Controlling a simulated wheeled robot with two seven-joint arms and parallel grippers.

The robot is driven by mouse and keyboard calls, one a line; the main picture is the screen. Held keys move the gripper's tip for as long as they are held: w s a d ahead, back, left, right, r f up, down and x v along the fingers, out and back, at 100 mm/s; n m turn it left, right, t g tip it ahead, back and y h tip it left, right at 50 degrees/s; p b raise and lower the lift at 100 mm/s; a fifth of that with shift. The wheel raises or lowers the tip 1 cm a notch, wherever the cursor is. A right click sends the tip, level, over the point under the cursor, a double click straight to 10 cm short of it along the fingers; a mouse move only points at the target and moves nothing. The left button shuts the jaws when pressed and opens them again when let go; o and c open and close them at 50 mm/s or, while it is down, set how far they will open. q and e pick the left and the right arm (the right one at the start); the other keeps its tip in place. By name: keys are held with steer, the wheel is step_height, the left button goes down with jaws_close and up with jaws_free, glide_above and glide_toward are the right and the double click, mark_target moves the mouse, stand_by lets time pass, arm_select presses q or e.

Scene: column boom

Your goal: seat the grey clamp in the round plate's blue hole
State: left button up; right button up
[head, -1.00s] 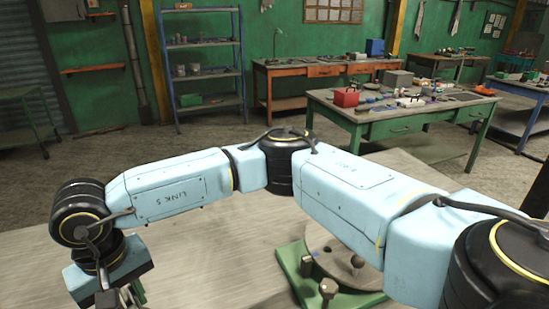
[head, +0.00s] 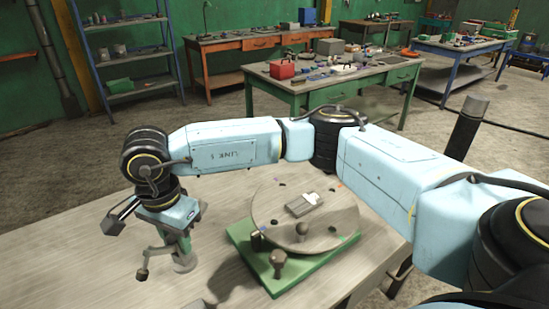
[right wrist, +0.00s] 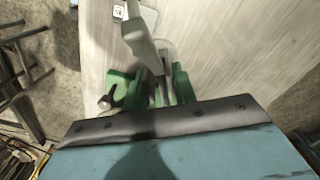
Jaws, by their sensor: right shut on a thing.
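The round plate (head: 335,218) is a grey disc on a green base (head: 322,262), in the middle of the head view. My left gripper is out of view.
A dark bolt (head: 278,262) stands at the base's front. The pale table (head: 95,265) is bare to the left. Other benches stand well behind.

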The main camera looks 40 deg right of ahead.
steer(key=d+r+n+p, duration=0.3)
steer(key=d+n, duration=0.9)
steer(key=n, duration=0.2)
steer(key=d+r+n+p, duration=0.3)
steer(key=d+r+n, duration=0.1)
steer(key=d+n, duration=0.95)
step_height(320, 180, down, 6)
steer(key=a+n+b, duration=0.1)
steer(key=b, duration=0.3)
steer(key=shift+s+a+f, duration=0.25)
steer(key=shift+s+a, duration=0.05)
steer(key=shift+s, duration=0.15)
steer(key=shift+f+b, duration=0.45)
